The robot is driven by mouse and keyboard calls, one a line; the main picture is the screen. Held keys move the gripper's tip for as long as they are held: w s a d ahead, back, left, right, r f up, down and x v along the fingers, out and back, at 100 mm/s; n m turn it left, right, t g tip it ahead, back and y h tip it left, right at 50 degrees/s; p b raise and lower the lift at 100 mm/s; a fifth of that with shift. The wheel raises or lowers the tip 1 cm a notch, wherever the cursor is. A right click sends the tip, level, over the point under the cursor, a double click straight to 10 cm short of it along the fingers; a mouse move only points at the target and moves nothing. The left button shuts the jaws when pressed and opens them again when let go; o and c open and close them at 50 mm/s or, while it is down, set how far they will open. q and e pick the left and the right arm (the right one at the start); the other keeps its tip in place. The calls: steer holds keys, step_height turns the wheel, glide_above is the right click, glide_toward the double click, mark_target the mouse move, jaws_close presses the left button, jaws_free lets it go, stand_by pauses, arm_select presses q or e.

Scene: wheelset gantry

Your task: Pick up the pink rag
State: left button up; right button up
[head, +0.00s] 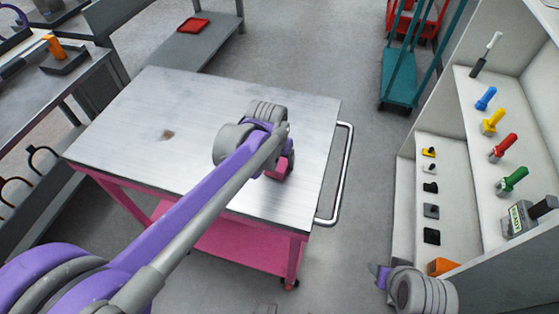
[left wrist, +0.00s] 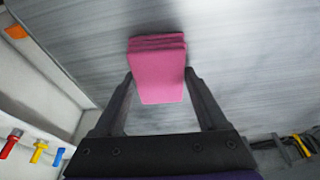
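The pink rag (head: 279,168) is a folded, layered block at the right part of the metal cart top, partly hidden behind my left gripper (head: 284,157) in the head view. In the left wrist view, the rag (left wrist: 158,70) lies between the two dark fingertips of my left gripper (left wrist: 159,74). The rag nearly fills the gap, with a fingertip close at each side. I cannot tell whether the fingers press on it or whether it rests on the cart top. My right gripper (head: 382,276) shows only in part at the lower right, away from the rag; its fingers are not clear.
The pink-framed cart (head: 140,110) has a mostly bare top and a handle (head: 345,170) on its right. A white shelf (head: 470,150) with coloured tools stands at the right. A teal trolley (head: 400,75) is behind, and a workbench (head: 60,95) is at the left.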

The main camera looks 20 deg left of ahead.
mark_target(279, 160)
arm_select(q)
steer(key=c, duration=0.6)
steer(key=shift+o, duration=0.2)
step_height(279, 160, up, 10)
steer(key=p, duration=0.1)
steer(key=shift+r, duration=0.25)
steer(key=o, duration=0.8)
steer(key=c, duration=0.7)
steer(key=shift+o, duration=0.2)
